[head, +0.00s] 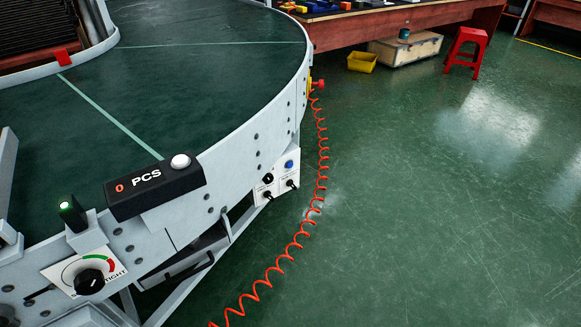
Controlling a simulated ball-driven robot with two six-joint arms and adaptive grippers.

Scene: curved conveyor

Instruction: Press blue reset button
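A small round blue button (289,164) sits on a white control panel (276,180) fixed to the outer side of the curved conveyor. Two black knobs or switches are on the same panel, beside and below the button. A white round button (181,161) tops a black counter box (155,189) marked "0 PCS" on the conveyor rim. Neither of my grippers shows in the head view.
The curved conveyor (215,85) with a dark green belt fills the left. A black dial (89,282) and a green-lit switch (67,207) are at its near edge. A coiled orange cable (299,237) hangs along its side. Open green floor (430,220) lies right.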

